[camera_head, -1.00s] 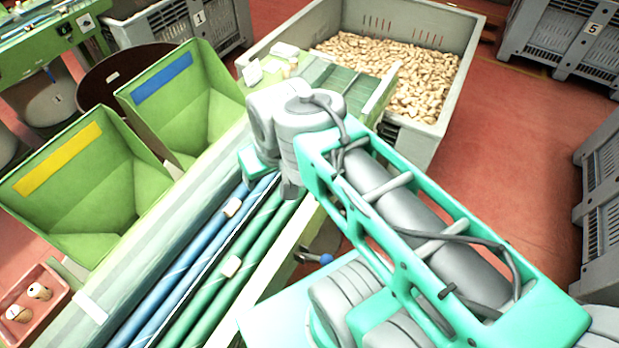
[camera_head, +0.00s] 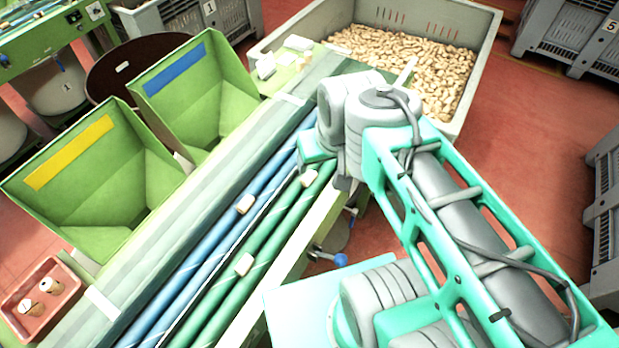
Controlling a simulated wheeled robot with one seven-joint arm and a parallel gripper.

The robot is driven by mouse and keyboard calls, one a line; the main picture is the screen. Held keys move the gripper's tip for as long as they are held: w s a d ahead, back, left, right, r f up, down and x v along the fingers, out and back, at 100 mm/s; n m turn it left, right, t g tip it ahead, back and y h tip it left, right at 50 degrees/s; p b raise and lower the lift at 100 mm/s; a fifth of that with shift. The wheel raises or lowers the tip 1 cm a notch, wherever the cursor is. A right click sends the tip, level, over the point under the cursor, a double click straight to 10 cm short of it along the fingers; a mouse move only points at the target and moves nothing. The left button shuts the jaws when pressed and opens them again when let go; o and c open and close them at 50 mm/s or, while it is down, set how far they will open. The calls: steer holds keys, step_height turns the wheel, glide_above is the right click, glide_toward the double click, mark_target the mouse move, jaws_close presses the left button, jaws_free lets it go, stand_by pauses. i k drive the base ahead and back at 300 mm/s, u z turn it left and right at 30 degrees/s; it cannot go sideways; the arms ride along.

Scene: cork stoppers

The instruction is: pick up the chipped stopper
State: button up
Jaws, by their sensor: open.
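Three pale stoppers lie on the sorting rollers: one on the blue rollers (camera_head: 245,204), one lower down on the green rollers (camera_head: 244,264), and one farther up the green rollers (camera_head: 309,177), close to my wrist. Two more stoppers, one (camera_head: 27,306) and another (camera_head: 50,286), stand in the small red tray (camera_head: 58,317) at lower left. They are too small for me to tell which is chipped. My wrist is above the upper right part of the rollers. My gripper's jaws are hidden behind it, and no stopper shows held.
Two green hoppers, one marked blue (camera_head: 177,70) and one marked yellow (camera_head: 70,152), stand left of the rollers. A large grey bin (camera_head: 485,75) full of stoppers is behind. A blue-ended knob (camera_head: 340,259) sticks out on the near right side. Red floor is open at right.

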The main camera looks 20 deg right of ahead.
mark_target(311, 176)
steer(key=u, duration=0.05)
steer(key=k, duration=0.5)
steer(key=u, duration=1.75)
steer(key=k, duration=0.7)
steer(key=z, duration=0.4)
steer(key=i, duration=0.45)
steer(key=z, duration=0.05)
